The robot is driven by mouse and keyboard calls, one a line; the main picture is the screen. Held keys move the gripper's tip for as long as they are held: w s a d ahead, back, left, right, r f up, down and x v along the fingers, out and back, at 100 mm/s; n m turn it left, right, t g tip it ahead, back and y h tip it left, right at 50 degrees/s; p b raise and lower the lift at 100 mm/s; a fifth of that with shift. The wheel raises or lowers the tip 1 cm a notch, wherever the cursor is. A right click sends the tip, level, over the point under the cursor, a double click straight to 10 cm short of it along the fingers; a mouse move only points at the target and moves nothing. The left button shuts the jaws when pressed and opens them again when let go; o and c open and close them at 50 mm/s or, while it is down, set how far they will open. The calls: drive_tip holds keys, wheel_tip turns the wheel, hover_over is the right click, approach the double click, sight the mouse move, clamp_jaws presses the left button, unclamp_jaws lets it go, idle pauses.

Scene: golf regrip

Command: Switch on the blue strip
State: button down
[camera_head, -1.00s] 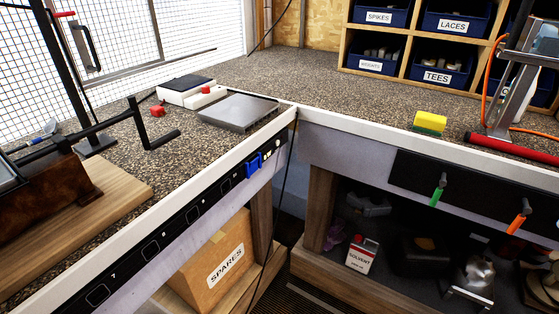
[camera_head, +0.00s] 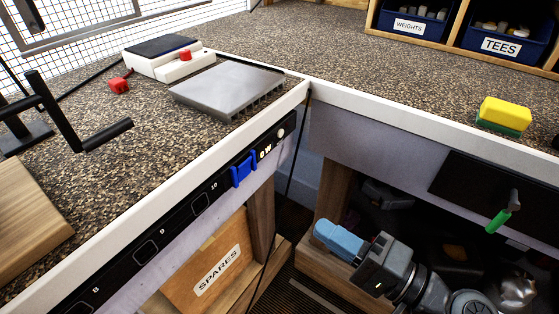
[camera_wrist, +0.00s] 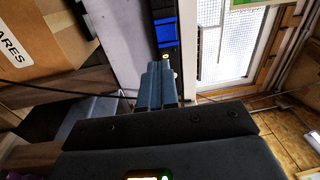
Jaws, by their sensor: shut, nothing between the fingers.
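A long black strip (camera_head: 172,228) with numbered square outlines runs along the front edge of the left bench. A blue bracket-like piece (camera_head: 243,170) sits on it near the bench corner; it also shows in the wrist view (camera_wrist: 166,35). Right of it are small white display characters (camera_head: 265,152) and a round pale button (camera_head: 281,132). The round button shows in the wrist view (camera_wrist: 166,57) just past my fingertips. My gripper (camera_head: 320,230) is shut and empty, below and right of the strip in the head view; its fingers (camera_wrist: 160,68) point toward the strip's end.
A dark cable (camera_head: 297,150) hangs at the bench corner near my gripper. A SPARES box (camera_head: 213,270) stands under the left bench. A grey tray (camera_head: 228,88) and a yellow-green sponge (camera_head: 503,114) lie on the benchtops. A green-handled tool (camera_head: 500,219) hangs at right.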

sight(246, 166)
drive_tip(key=shift+w+d+r+y, duration=0.15)
drive_tip(key=shift+w+r+y, duration=0.35)
drive_tip(key=shift+w+r, duration=0.3)
drive_tip(key=shift+w, duration=0.1)
drive_tip(key=p+x, duration=0.1)
drive_tip(key=x, duration=1.3)
drive_tip(key=shift+f+p, duration=0.15)
drive_tip(key=shift+p, duration=0.25)
